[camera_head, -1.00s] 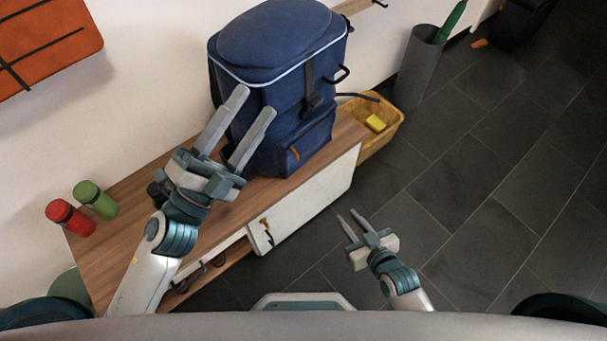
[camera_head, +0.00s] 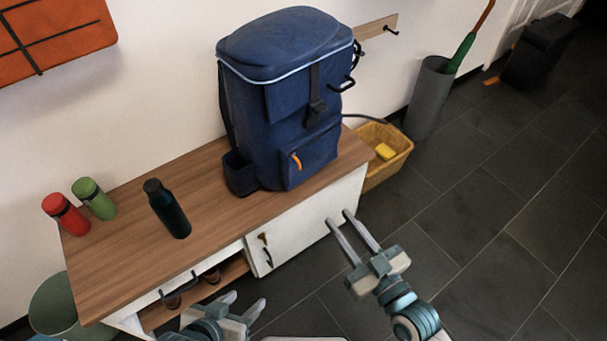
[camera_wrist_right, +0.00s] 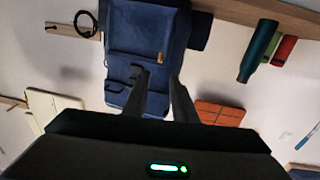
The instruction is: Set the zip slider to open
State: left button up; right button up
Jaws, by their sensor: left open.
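The blue backpack (camera_head: 272,110) stands upright on the wooden bench. An orange zip pull (camera_head: 296,161) hangs at the upper left of its front pocket (camera_head: 315,158); the pull also shows in the right wrist view (camera_wrist_right: 161,57), where the scene appears upside down. My right gripper (camera_head: 339,218) is open and empty, in front of the bench's white door, below and right of the pocket, apart from the zip pull. Its two fingers (camera_wrist_right: 159,78) point toward the backpack in the wrist view. My left gripper (camera_head: 245,300) is open and empty, low at the bottom edge, away from the backpack.
A dark bottle (camera_head: 168,209), a red bottle (camera_head: 66,214) and a green bottle (camera_head: 94,199) stand on the bench (camera_head: 125,255). A yellow basket (camera_head: 388,165) and grey umbrella stand (camera_head: 429,100) are right of it. The floor at right is largely clear.

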aim_at(300, 167)
jog(key=shift+w+a, duration=0.1)
jog(key=shift+w, duration=0.05)
jog(key=b+x, duration=0.1)
jog(key=x, duration=1.6)
jog(key=shift+w, duration=0.1)
grip_shut()
dwell(1.2)
